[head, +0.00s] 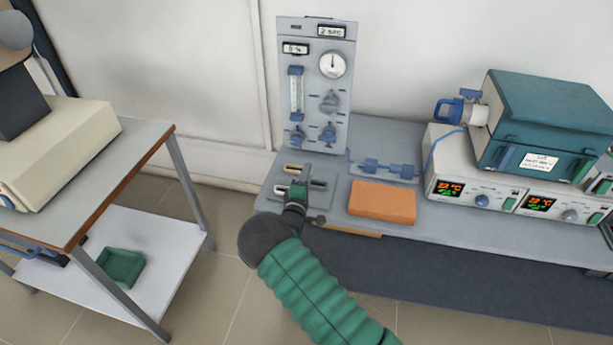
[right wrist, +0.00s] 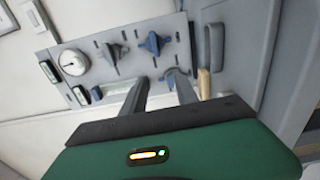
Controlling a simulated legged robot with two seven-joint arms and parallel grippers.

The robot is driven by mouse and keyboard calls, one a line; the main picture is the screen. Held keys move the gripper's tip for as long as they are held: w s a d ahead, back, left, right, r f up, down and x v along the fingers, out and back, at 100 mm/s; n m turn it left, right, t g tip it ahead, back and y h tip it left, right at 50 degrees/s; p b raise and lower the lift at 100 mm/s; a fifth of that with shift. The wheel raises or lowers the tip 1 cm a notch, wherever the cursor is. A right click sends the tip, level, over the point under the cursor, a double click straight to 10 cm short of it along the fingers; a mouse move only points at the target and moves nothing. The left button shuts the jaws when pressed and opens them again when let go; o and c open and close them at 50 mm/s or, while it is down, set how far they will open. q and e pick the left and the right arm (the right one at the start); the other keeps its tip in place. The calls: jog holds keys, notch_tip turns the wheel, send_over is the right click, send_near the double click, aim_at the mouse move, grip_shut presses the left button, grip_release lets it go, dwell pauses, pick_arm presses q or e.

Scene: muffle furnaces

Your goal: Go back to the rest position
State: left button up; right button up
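My right arm reaches up from the bottom of the head view, and its gripper (head: 298,190) is above the left end of the grey bench, in front of the gauge panel (head: 312,95). In the right wrist view the two fingers of this gripper (right wrist: 160,92) stand apart with a gap between them, and I see nothing held. The panel with its dial and blue knobs shows beyond the fingertips (right wrist: 110,55). Whether a finger touches a knob or handle there cannot be told. My left gripper does not show in either view.
An orange block (head: 382,202) lies on the bench right of my gripper. Teal-topped furnace equipment (head: 545,115) with lit displays stands farther right. A side table (head: 135,160) with a cream device (head: 70,145) and a green tray (head: 122,267) below is at left. Floor shows between.

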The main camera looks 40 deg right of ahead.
jog(key=shift+a, duration=0.1)
jog(key=s+a+r+m+g+y+p, duration=0.1)
jog(key=s+a+r+m+g+y, duration=0.15)
jog(key=s+a+y, duration=0.5)
jog(key=s+a+r+m+g+y+p, duration=0.1)
jog(key=s+a+m+g+y+p, duration=0.2)
jog(key=a, duration=0.7)
jog(key=s+a+r+m+g+y, duration=0.1)
jog(key=s+a, duration=0.3)
jog(key=s, duration=0.6)
jog(key=s+a+r+m+g+y, duration=0.1)
jog(key=s+a, duration=0.3)
jog(key=s, duration=0.6)
jog(key=shift+s+r+m+g+y, duration=0.35)
jog(key=shift+s+m+g+y, duration=0.15)
jog(key=shift+g, duration=0.35)
